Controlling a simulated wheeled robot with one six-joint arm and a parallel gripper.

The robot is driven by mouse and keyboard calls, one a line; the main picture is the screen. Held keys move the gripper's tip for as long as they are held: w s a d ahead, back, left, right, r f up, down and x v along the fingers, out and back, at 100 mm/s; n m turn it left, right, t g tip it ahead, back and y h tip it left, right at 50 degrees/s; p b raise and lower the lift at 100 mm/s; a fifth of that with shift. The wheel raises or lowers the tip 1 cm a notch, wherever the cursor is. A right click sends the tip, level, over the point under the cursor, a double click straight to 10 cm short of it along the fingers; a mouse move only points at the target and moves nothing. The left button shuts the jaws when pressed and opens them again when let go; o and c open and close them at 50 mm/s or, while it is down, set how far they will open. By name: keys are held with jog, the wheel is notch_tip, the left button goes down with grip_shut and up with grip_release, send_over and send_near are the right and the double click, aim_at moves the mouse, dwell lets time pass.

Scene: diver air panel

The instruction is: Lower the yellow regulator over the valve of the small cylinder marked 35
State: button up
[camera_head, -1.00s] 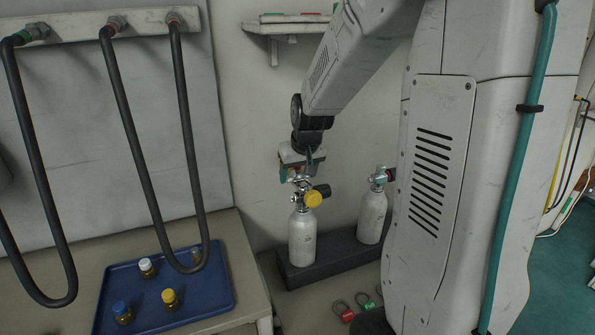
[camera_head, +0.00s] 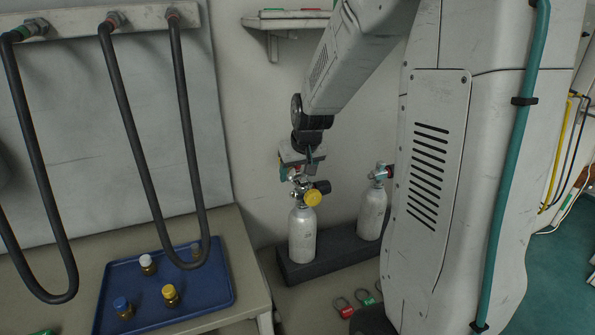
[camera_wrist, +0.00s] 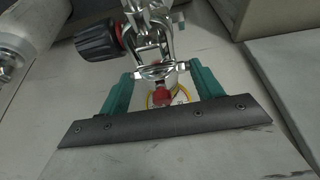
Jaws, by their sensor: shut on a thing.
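The yellow regulator (camera_head: 313,198) is at the top of the front small white cylinder (camera_head: 302,234), level with its valve. My gripper (camera_head: 300,171) is above the cylinder, shut on the regulator. In the wrist view, the teal fingers of my gripper (camera_wrist: 160,92) are on either side of its chrome yoke (camera_wrist: 160,70). The yoke appears close to or around the chrome valve (camera_wrist: 150,28); I cannot tell if it is seated. The valve's black knob (camera_wrist: 98,43) has a red ring. The yellow cap is mostly hidden there. The cylinder's marking is too small to read.
A second white cylinder (camera_head: 371,215) with a bare valve stands behind right in the same dark rack (camera_head: 318,262). A blue tray (camera_head: 205,296) with several small capped bottles lies on the left bench. Black hoses (camera_head: 127,130) hang at left. A wall shelf (camera_head: 288,22) is above.

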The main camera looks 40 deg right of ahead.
jog(key=shift+f, duration=0.25)
jog(key=o, duration=1.5)
jog(key=shift+f, duration=0.1)
jog(key=v, duration=0.8)
